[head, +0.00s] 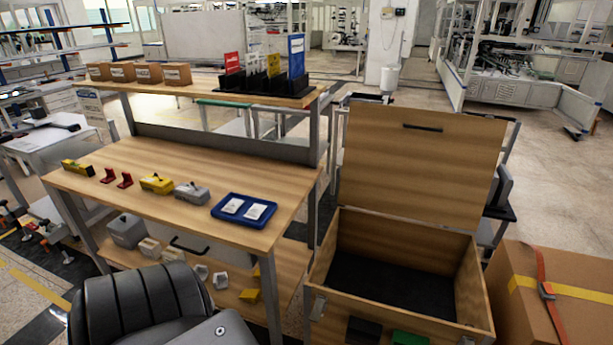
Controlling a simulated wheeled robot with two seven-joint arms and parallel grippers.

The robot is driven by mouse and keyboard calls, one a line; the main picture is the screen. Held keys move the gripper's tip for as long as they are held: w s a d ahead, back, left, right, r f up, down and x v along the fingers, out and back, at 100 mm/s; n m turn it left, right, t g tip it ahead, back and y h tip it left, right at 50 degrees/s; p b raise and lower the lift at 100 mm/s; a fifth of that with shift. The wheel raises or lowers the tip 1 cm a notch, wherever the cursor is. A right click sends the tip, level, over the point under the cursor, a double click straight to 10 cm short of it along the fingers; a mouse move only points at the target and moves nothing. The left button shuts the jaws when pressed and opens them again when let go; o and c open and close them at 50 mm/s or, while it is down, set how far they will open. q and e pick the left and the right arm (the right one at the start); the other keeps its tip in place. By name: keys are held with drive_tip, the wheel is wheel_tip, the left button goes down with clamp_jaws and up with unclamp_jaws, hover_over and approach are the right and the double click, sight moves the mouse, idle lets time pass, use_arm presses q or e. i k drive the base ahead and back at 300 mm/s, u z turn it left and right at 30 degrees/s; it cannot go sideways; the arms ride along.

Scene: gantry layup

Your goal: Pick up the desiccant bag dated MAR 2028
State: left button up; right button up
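Two small white bags with printed labels lie side by side in a blue tray (243,223) near the right end of the wooden workbench (190,165). The left bag (232,206) and the right bag (256,212) look alike. Their print is too small to read, so I cannot tell which is dated MAR 2028. Both lie flat, and nothing covers them. Neither of my grippers is in view.
Left of the tray are a grey tool (191,193), yellow tool (156,184) and red clamps (116,178). A raised shelf (215,90) runs behind. An open wooden crate (467,285) stands right. A black ribbed shape (140,310) is in front.

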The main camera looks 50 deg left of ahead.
sight(255, 209)
drive_tip(key=i, duration=0.85)
drive_tip(key=u, duration=1)
drive_tip(key=i, duration=0.55)
drive_tip(key=u, duration=0.6)
